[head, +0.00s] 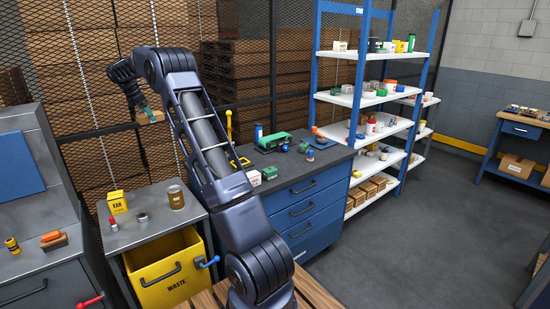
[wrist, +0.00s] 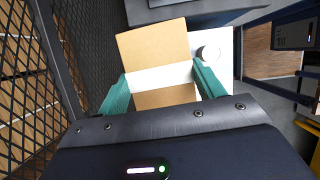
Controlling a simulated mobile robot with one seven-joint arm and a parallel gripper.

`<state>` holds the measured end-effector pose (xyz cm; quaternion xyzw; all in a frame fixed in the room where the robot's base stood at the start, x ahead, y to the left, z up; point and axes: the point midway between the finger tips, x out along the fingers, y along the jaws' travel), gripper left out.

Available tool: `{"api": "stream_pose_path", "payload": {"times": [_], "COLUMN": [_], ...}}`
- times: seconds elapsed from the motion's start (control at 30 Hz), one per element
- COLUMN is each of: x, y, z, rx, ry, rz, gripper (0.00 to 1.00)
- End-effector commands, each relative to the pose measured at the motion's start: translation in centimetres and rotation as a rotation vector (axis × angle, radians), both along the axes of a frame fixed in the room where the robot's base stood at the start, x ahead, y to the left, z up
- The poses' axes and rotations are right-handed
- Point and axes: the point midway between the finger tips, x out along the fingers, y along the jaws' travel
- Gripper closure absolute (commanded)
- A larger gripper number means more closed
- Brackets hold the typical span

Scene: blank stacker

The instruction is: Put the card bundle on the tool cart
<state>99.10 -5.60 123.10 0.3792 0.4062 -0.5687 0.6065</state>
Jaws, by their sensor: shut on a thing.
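The card bundle (head: 151,118) is a brown block held up in front of the mesh fence. In the wrist view the card bundle (wrist: 152,42) shows brown faces and a white band across its middle. My gripper (head: 148,113) has green fingers and is shut on it, one finger on each side. It also shows in the wrist view (wrist: 158,88). The bundle is in the air, above and behind the grey stand. A dark-topped unit with blue drawers (head: 303,208) stands right of my arm; I cannot tell for certain which unit is the tool cart.
The grey stand (head: 160,221) holds a yellow EAR box (head: 117,202), a brown can (head: 176,197) and small metal items, with a yellow waste bin (head: 168,272) below. The blue-drawer top has several small items towards its back. White shelves (head: 368,103) stand right.

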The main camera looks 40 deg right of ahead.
Motion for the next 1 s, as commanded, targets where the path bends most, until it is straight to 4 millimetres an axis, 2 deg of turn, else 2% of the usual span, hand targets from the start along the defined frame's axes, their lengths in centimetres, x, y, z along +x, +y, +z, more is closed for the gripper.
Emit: {"api": "stream_pose_path", "payload": {"times": [0.03, 0.17, 0.27, 0.47, 0.77, 1.0], "x": [0.0, -0.2, -0.5, -2.0, -5.8, -10.2], "y": [-1.7, -6.3, -10.4, -19.2, -31.8, -41.3], "z": [0.0, 0.0, -0.1, -0.1, -0.1, -0.1], "rx": [-0.001, -0.001, 0.0, -0.001, -0.001, -0.001], "ry": [0.0, 0.001, 0.001, 0.002, 0.001, 0.0], "rz": [-0.024, -0.09, -0.151, -0.28, -0.472, -0.627], "gripper": [0.55, 0.55, 0.55, 0.55, 0.55, 0.55]}}
